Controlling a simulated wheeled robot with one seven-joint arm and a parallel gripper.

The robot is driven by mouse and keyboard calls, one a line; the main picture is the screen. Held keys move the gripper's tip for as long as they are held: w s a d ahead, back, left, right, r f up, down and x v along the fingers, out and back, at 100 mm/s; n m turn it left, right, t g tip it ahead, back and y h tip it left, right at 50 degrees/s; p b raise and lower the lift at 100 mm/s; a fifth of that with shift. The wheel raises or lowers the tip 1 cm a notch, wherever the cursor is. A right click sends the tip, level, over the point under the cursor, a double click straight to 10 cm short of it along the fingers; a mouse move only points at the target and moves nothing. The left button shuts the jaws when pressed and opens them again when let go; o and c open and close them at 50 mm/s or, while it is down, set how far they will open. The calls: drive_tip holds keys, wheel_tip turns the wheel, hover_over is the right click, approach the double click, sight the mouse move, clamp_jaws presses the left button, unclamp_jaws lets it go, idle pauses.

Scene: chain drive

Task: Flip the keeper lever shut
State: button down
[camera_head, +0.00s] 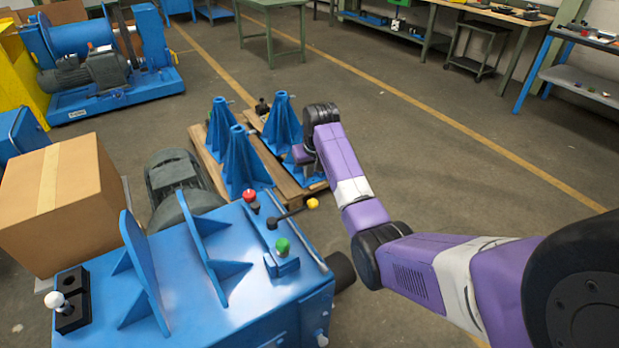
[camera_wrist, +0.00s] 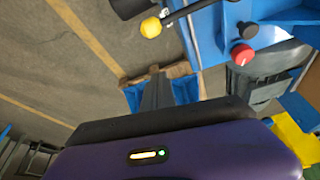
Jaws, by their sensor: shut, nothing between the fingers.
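A black lever with a yellow knob (camera_head: 312,203) lies across the near right top of the blue machine (camera_head: 170,270), its knob sticking out past the edge. The yellow knob also shows at the top of the wrist view (camera_wrist: 151,27), with its dark rod running up to the right. No label tells me whether this is the keeper lever. My gripper (camera_head: 303,158) is beyond the knob and apart from it, over the pallet side. In the wrist view my gripper's grey fingers (camera_wrist: 156,80) are together and empty. My arm's hand hides part of the fingers in the head view.
A red knob (camera_head: 249,195) and a green knob (camera_head: 282,245) stand close to the lever. Blue pedestals (camera_head: 243,165) stand on a wooden pallet (camera_head: 207,158) behind. A cardboard box (camera_head: 70,205) is at left.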

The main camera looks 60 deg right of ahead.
wheel_tip(320, 180, down, 8)
drive_tip(key=p, duration=0.1)
drive_tip(key=shift+s+a+f, duration=0.2)
drive_tip(key=shift+s+a, duration=0.15)
drive_tip(key=shift+s, duration=0.05)
idle(0.5)
drive_tip(key=shift+s+a, duration=0.1)
